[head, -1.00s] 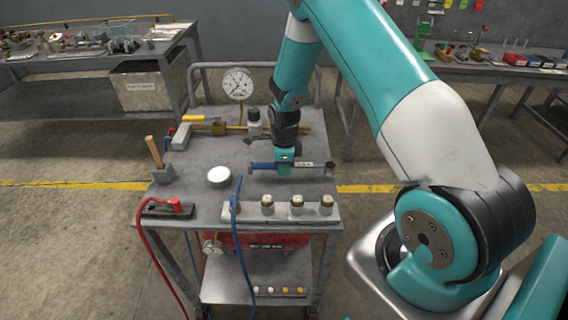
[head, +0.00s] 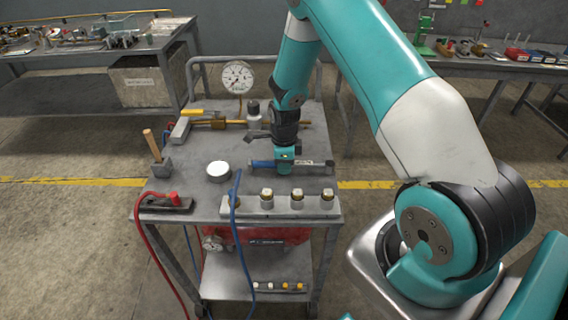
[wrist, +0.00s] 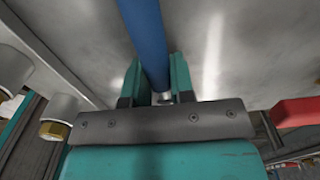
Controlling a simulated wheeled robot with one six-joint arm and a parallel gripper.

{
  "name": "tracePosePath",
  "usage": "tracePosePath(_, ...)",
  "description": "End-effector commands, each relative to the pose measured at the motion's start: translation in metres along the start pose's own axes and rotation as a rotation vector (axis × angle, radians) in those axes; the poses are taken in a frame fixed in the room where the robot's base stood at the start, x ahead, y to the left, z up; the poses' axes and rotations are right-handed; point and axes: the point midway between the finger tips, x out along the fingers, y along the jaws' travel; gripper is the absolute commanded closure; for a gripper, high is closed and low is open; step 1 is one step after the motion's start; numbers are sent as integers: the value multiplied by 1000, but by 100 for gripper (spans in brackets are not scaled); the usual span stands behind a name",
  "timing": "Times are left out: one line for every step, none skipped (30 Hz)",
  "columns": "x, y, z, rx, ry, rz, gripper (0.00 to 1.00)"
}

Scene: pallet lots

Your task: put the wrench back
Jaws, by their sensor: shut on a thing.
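The wrench is a long bar with a blue handle (head: 262,164) and a silver shaft with a pale label strip (head: 308,163). It lies crosswise over the right half of the grey cart top. My gripper (head: 285,164) is shut on it, pointing down. In the wrist view the blue handle (wrist: 146,42) runs between the two teal fingers of my gripper (wrist: 156,80). I cannot tell whether the wrench touches the cart top or hangs just above it.
The cart top (head: 205,200) also bears a fittings block (head: 283,206), a white round puck (head: 217,171), a wooden-handled hammer (head: 155,153), a red-and-black tool (head: 165,202) and a dial gauge (head: 237,78). A blue hose (head: 234,205) crosses the front edge. Benches stand behind.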

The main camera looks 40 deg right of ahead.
Motion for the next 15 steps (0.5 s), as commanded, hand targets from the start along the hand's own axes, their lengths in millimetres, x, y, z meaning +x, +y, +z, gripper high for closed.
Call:
tracePosePath(1,0,0,0,0,-1,100)
tracePosePath(2,0,0,0,0,-1,100)
tracePosePath(3,0,0,0,0,-1,100)
tracePosePath(3,0,0,0,0,-1,100)
tracePosePath(4,0,0,0,0,-1,100)
tracePosePath(5,0,0,0,0,-1,100)
tracePosePath(4,0,0,0,-1,-1,73)
tracePosePath(4,0,0,0,-1,-1,66)
tracePosePath(4,0,0,0,0,-1,57)
tracePosePath(4,0,0,0,0,-1,50)
tracePosePath(4,0,0,0,0,-1,48)
tracePosePath(4,0,0,0,0,-1,48)
tracePosePath(4,0,0,0,0,-1,48)
tracePosePath(4,0,0,0,0,0,48)
tracePosePath(4,0,0,0,0,0,48)
